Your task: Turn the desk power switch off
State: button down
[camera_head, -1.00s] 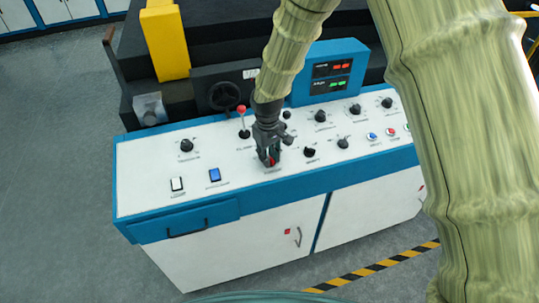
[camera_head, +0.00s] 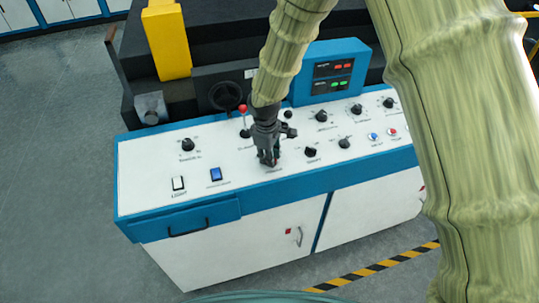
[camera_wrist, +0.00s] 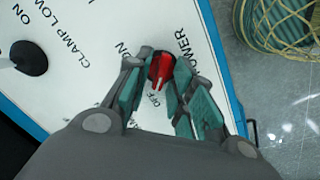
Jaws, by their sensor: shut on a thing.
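The red power switch (camera_wrist: 160,68) is a rotary knob on the white desk top (camera_head: 240,195), beside the printed word POWER in the wrist view. Its pale pointer line faces the OFF mark; the ON mark lies to the left. My gripper (camera_wrist: 152,82) is shut on the knob, with a teal-padded finger on each side. In the head view my gripper (camera_head: 268,160) points down at the front middle of the panel, and its fingers hide the knob.
A red-balled lever (camera_head: 243,110) stands close behind my gripper. A black knob (camera_head: 311,152) is just to its right, among several others. A blue rocker (camera_head: 215,175) and a white light switch (camera_head: 178,183) are at left. A display box (camera_head: 331,75) stands behind.

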jog(key=c, duration=1.5)
grip_release()
jog(key=shift+c, duration=0.2)
notch_tip(320, 180, up, 12)
jog(key=s, duration=0.1)
jog(key=shift+s+a, duration=0.15)
jog(key=shift+a, duration=0.2)
